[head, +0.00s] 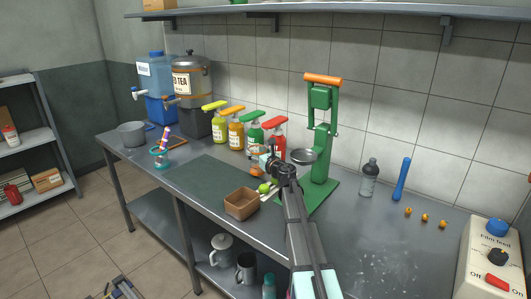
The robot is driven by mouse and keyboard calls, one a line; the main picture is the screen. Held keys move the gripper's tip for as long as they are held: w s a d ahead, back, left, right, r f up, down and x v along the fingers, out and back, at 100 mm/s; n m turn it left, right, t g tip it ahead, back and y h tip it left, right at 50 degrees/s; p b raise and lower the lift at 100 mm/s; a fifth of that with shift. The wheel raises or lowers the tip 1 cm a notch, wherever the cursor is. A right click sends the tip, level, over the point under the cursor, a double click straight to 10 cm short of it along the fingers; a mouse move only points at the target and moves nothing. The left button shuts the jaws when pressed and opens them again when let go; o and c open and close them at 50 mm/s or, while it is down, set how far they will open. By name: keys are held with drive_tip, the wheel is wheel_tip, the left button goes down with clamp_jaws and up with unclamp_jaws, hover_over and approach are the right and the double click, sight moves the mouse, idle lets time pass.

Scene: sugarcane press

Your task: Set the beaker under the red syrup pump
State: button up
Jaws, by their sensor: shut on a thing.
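The red syrup pump bottle (274,138) stands at the right end of a row of pump bottles along the back of the counter. My gripper (268,163) is just in front of it, low over the counter, and is shut on a small pale, clear-looking thing (263,160), which I take for the beaker. My gripper and arm hide most of it. I cannot tell whether it touches the counter or is directly under the red pump's spout.
Green (255,132), orange (235,130) and yellow-green (219,125) pump bottles stand to the left. The green press (319,140) stands close on the right. A brown basket (241,204) and a lime (264,188) lie in front. The dark mat (205,178) has free room.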

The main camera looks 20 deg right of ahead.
drive_tip(key=w+d, duration=0.1)
drive_tip(key=d, duration=0.2)
drive_tip(key=w+d, duration=0.1)
drive_tip(key=shift+w+d, duration=0.15)
drive_tip(key=shift+w, duration=0.2)
drive_tip(key=shift+s+f+b, duration=0.2)
drive_tip(key=shift+f+b, duration=0.5)
drive_tip(key=shift+f, duration=0.05)
drive_tip(key=shift+f, duration=0.15)
drive_tip(key=o, duration=1.4)
drive_tip(key=shift+c, duration=0.2)
